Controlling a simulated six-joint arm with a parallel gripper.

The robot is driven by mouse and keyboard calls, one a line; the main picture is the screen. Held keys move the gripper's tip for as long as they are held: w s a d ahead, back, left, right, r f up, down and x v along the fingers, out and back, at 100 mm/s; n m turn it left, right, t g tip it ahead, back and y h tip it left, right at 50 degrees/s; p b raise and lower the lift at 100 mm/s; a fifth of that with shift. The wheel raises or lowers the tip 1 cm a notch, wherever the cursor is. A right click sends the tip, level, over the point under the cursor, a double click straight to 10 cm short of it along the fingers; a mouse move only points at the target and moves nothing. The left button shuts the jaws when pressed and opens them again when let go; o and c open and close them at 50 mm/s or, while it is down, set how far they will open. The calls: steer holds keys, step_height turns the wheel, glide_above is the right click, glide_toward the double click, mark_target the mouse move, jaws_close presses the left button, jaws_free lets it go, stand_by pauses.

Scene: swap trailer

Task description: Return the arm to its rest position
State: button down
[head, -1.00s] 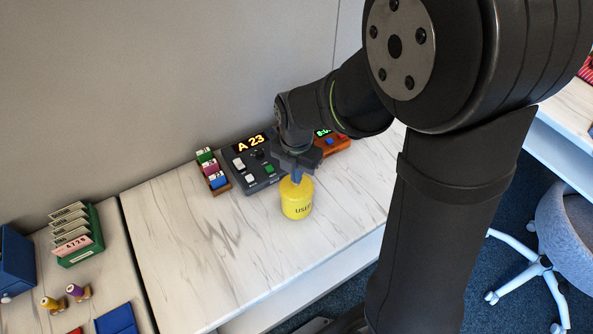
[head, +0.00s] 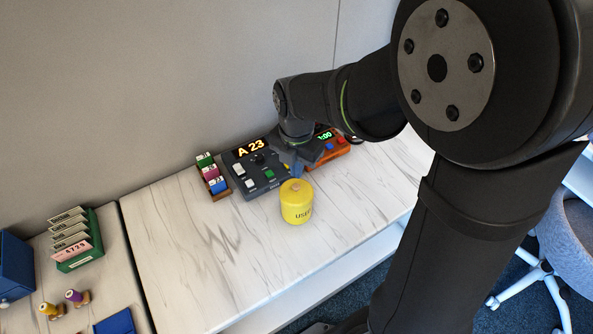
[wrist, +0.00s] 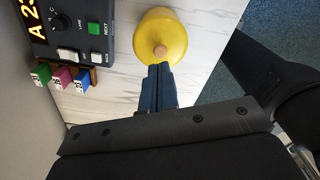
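My gripper (head: 294,167) hangs over the white marbled table, above and behind the yellow canister in the head view. In the wrist view its two blue fingers (wrist: 158,88) lie together with nothing visible between them. The yellow canister (head: 296,208), lettered "USED" and topped by a tan knob, stands upright on the table. It also shows in the wrist view (wrist: 176,38), just beyond the fingertips, apparently clear of them. My upper arm fills the right of the head view.
A dark console (head: 251,171) showing "A 23" stands behind the canister, with an orange timer (head: 334,148) to its right and a rack of colored blocks (head: 212,180) to its left. A green card holder (head: 78,240) and spools stand at far left. The table's front is clear.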

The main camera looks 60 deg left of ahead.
mark_target(296, 185)
steer(key=shift+r, duration=1.35)
steer(key=shift+f, duration=0.1)
steer(key=shift+f, duration=3.15)
steer(key=shift+r, duration=0.1)
